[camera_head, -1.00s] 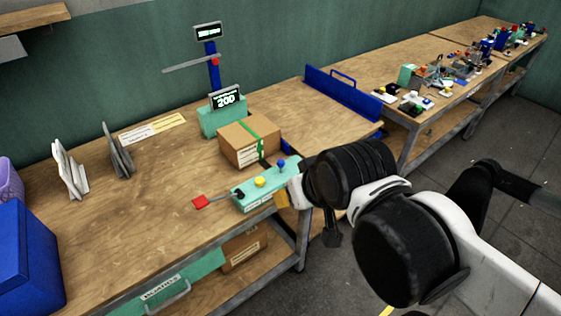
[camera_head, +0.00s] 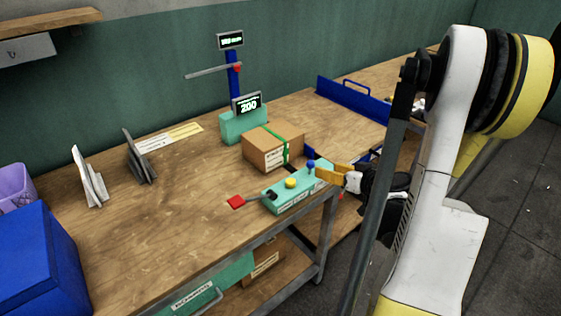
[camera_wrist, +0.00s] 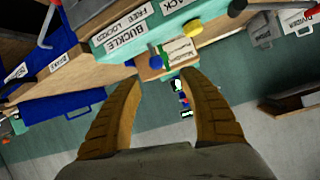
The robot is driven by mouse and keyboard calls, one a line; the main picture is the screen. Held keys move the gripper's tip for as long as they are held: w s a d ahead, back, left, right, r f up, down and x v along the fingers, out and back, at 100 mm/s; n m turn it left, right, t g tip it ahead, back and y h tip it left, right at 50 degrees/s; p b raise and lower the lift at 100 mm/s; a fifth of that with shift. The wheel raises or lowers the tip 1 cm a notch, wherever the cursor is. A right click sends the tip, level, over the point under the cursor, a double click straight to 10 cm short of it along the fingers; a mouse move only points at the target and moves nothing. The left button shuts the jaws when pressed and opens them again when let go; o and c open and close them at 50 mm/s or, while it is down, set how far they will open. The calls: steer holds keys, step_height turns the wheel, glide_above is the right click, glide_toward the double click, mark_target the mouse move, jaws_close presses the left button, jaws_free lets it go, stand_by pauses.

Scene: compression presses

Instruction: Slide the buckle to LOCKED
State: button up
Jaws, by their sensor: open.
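A green control box (camera_head: 295,190) sits at the table's front edge, with a blue knob (camera_head: 311,163), a yellow button (camera_head: 291,183) and a red-ended lever (camera_head: 237,202). In the wrist view its label (camera_wrist: 125,32) reads BUCKLE, FREE, LOCKED, upside down. A blue round part (camera_wrist: 155,62) shows there beyond my fingertips; I cannot tell whether it is the buckle's knob. My gripper (camera_wrist: 159,77) is open with nothing between its orange fingers. In the head view my gripper (camera_head: 333,172) is at the box's right end, close to the blue knob; contact is unclear.
A cardboard box with a green strap (camera_head: 274,147) stands behind the control box. Behind that is a green scale reading 200 (camera_head: 245,122).

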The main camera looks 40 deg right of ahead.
mark_target(314, 164)
steer(key=x, duration=0.3)
steer(key=b+x, duration=0.1)
steer(key=x, duration=0.3)
steer(key=b+x, duration=0.1)
steer(key=x, duration=0.2)
steer(key=shift+w+d+f, duration=0.25)
steer(key=shift+d+f, duration=0.05)
steer(key=shift+d, duration=0.1)
steer(key=shift+d, duration=0.1)
jaws_close()
